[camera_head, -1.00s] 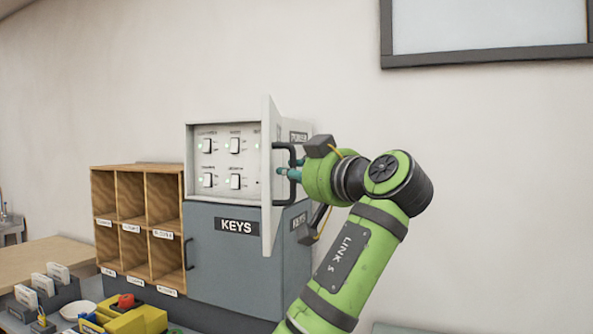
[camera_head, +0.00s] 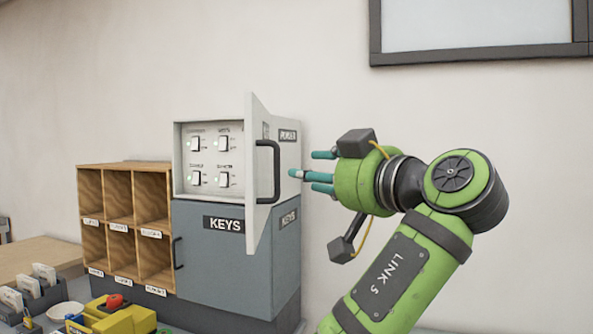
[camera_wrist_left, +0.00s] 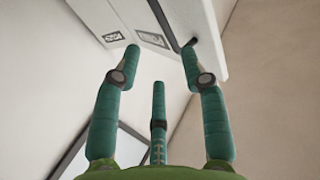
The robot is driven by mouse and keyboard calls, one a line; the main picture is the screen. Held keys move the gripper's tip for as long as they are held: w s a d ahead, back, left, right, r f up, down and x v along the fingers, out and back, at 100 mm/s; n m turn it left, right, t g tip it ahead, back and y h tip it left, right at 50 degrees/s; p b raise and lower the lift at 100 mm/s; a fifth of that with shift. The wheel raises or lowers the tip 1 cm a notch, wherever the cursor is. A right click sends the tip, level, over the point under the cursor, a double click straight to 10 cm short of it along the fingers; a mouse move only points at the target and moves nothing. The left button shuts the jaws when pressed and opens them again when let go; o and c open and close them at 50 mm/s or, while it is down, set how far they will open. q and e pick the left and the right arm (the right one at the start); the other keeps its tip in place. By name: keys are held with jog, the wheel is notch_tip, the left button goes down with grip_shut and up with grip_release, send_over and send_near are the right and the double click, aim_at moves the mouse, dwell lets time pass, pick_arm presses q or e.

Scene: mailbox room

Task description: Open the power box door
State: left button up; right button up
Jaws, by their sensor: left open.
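The white power box (camera_head: 207,187) sits on top of the grey keys cabinet, with several switches showing inside. Its door (camera_head: 256,215) stands swung open on the right side. The door's black handle (camera_head: 275,171) faces right, toward my gripper. My left gripper (camera_head: 312,175) is open, with teal fingers pointing left. It is just right of the handle, apart from it and empty. In the left wrist view the spread fingers (camera_wrist_left: 160,60) show, with the box's white side (camera_wrist_left: 130,25) beyond them. My right gripper is in neither view.
The grey keys cabinet (camera_head: 222,262) stands under the box. A wooden pigeonhole shelf (camera_head: 121,167) stands to its left. A yellow item (camera_head: 108,322) and a white bowl (camera_head: 66,310) are at lower left.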

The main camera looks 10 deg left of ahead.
pick_arm(q)
jog(key=shift+v, duration=1.2)
jog(key=shift+f, duration=0.1)
